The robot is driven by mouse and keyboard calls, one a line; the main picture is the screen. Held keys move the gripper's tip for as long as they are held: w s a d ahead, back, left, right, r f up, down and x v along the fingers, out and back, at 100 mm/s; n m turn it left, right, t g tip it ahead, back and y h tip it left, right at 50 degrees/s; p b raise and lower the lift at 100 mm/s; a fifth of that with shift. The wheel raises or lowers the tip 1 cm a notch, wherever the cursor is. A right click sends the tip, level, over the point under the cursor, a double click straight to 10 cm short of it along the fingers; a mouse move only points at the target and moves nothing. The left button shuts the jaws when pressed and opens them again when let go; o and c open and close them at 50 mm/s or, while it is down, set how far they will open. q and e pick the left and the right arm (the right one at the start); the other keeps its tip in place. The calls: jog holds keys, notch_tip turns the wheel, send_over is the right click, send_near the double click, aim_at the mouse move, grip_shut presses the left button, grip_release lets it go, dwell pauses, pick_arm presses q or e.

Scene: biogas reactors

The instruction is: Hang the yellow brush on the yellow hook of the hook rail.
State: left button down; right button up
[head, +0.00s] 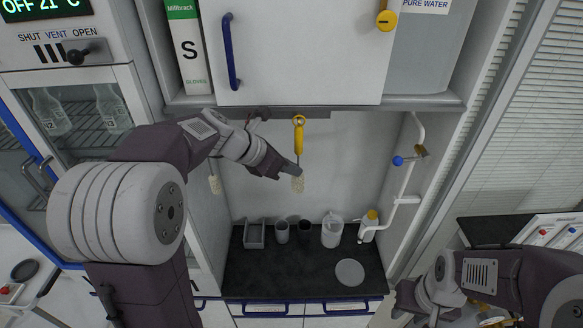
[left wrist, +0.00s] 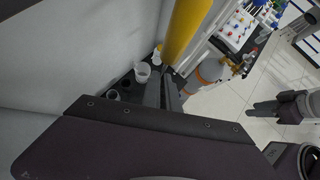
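The yellow brush (head: 299,140) is upright below the hook rail (head: 318,114), with its pale bristles (head: 298,185) pointing down. Its ringed top end overlaps the rail; I cannot tell whether the ring is on a hook, and no yellow hook stands out from the yellow handle. My left gripper (head: 294,171) is at the brush's lower neck, just above the bristles. In the left wrist view the fingers (left wrist: 163,92) are close together where the yellow handle (left wrist: 186,28) narrows, apparently shut on the neck. My right gripper (head: 402,300) is low at the right, away from the brush; its fingers are unclear.
A second pale brush (head: 214,184) hangs left, behind my left arm. Beakers, a white jug (head: 332,230) and a bottle (head: 369,226) stand on the dark counter (head: 260,275). A white pipe with a blue knob (head: 398,161) is at the right. The cabinet (head: 305,55) is above.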

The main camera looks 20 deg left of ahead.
pick_arm(q)
jog(key=c, duration=1.6)
grip_release()
jog(key=shift+o, duration=0.2)
jog(key=shift+s+r, duration=0.1)
jog(key=s+a+r+b, duration=0.3)
jog(key=s+a+b, duration=0.3)
jog(key=s+a, duration=0.4)
jog(key=shift+s+a+r, duration=0.15)
jog(key=shift+s, duration=0.75)
